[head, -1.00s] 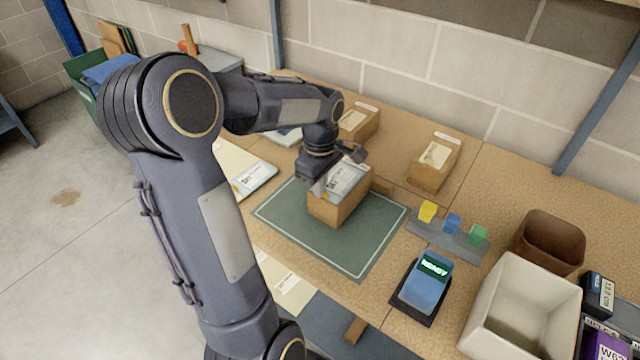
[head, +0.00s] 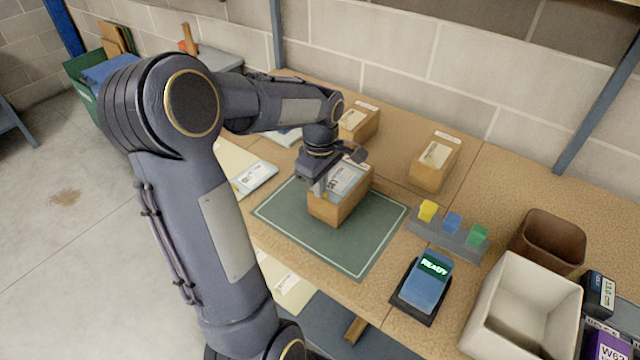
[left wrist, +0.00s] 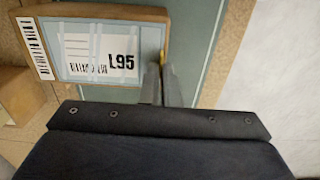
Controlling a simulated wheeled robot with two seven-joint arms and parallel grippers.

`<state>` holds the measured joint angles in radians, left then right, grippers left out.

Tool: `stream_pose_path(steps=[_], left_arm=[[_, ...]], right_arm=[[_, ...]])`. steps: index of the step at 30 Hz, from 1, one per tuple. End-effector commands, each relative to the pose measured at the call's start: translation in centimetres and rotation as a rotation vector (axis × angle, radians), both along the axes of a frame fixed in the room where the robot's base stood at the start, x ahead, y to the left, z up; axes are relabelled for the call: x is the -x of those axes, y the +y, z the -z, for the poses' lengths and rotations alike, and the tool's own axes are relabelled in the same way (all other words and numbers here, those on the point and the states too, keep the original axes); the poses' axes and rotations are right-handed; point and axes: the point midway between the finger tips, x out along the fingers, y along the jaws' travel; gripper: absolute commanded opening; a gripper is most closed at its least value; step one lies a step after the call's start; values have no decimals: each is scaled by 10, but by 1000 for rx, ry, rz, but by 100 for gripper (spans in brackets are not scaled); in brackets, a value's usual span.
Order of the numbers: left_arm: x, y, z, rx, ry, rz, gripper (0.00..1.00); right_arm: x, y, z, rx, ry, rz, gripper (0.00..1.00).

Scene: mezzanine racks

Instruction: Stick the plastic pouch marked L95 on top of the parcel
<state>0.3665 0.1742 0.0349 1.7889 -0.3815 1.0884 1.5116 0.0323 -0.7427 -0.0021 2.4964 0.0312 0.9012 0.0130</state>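The plastic pouch marked L95 (left wrist: 110,50) is pale with a blue-grey rim. It lies over the top of the brown parcel (head: 343,207), roughly in line with it; whether its whole underside touches cannot be told. In the head view the pouch (head: 345,178) shows partly behind my left gripper (head: 319,188). In the left wrist view the left gripper's fingers (left wrist: 163,72) are close together at the pouch's right edge, with a small yellow bit between the tips. The parcel's own barcode label (left wrist: 35,48) stays uncovered beside the pouch. My right gripper is not in view.
The parcel stands on a green mat (head: 372,252). Another pouch (head: 255,178) lies left of the mat. Other parcels (head: 434,163) stand at the back. A rack of coloured blocks (head: 447,239), a device reading READY (head: 424,287) and a cream bin (head: 522,305) are on the right.

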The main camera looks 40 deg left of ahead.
Motion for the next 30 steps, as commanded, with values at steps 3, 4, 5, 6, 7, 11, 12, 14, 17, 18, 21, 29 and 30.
stream_pose_path(steps=[3,4,5,6,7,11,12,14,17,18,21,29,30], left_arm=[[1,0,1,1,3,0,0],[1,0,2,1,3,0,0],[1,0,2,1,3,0,0],[1,0,2,1,4,0,0],[1,0,2,1,4,0,4],[1,0,2,1,3,0,21],[1,0,1,1,3,0,26],[1,0,1,1,3,0,28],[0,0,1,1,2,-1,28],[0,0,1,1,2,-1,28],[0,0,1,1,2,-1,38],[0,0,1,1,1,-1,42],[0,0,0,1,1,-1,42]], right_arm=[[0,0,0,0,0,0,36],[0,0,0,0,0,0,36],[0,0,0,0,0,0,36],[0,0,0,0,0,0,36],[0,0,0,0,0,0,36],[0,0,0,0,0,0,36],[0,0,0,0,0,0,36],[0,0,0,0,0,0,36],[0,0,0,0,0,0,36],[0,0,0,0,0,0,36],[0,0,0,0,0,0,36],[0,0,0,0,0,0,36],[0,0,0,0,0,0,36]])
